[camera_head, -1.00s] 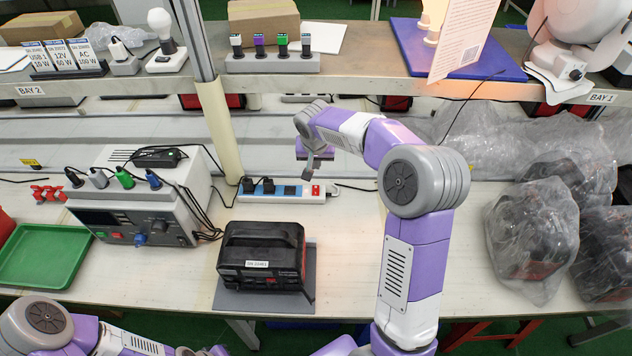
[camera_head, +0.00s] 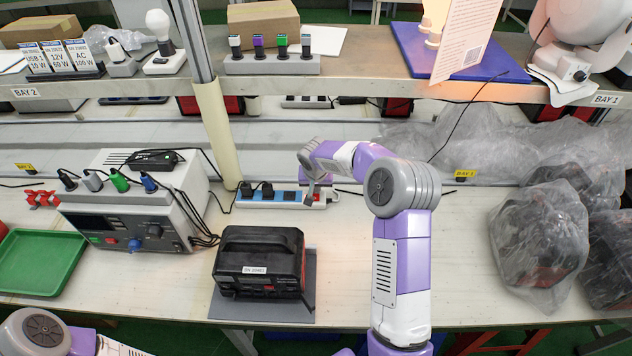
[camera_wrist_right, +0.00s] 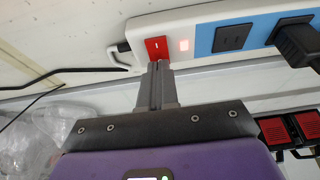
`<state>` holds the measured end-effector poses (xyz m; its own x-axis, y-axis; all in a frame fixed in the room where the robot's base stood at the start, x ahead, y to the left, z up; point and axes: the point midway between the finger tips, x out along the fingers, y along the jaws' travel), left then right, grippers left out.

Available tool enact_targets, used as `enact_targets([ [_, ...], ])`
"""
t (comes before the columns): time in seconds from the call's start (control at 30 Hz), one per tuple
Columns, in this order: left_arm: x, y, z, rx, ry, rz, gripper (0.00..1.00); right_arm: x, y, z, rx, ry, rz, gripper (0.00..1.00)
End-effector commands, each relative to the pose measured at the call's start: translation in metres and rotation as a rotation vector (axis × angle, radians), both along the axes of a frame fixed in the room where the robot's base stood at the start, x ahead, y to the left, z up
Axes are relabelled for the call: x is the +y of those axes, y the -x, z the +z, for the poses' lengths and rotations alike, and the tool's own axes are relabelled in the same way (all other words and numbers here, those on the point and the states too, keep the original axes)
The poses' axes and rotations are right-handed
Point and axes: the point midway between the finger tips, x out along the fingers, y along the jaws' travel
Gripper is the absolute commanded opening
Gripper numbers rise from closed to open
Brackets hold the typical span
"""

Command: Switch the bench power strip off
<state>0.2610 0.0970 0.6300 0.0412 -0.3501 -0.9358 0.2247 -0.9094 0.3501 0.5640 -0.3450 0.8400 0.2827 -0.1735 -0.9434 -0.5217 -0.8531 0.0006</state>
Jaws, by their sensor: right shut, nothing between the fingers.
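The bench power strip (camera_head: 262,199) lies at the back of the bench, white with blue sockets and black plugs in its left part. In the right wrist view the strip (camera_wrist_right: 197,22) runs across the top, with a red rocker switch (camera_wrist_right: 157,49) at its end and a lit pinkish lamp beside it. My right gripper (camera_wrist_right: 158,66) is shut and empty, its fingertips at the lower edge of the red switch, apparently touching it. In the head view my right gripper (camera_head: 313,196) is at the strip's right end. My left arm shows at the lower left; its gripper is out of frame.
A black power unit (camera_head: 262,262) sits on a grey mat in front of the strip. A grey instrument (camera_head: 140,215) with cables stands left, beside a green tray (camera_head: 42,262). Plastic-wrapped items (camera_head: 540,240) lie right. A shelf (camera_head: 350,88) spans above the back.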

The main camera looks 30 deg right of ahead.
Motion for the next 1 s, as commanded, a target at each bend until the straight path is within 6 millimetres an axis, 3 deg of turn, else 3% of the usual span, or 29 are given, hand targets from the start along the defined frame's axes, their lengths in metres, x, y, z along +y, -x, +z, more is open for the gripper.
enact_targets([
  [1.0,0.000,0.000,-0.011,0.000,0.000,0.000,0.00,0.001,0.002,-0.018,0.012,-0.004,0.002,0.00],
])
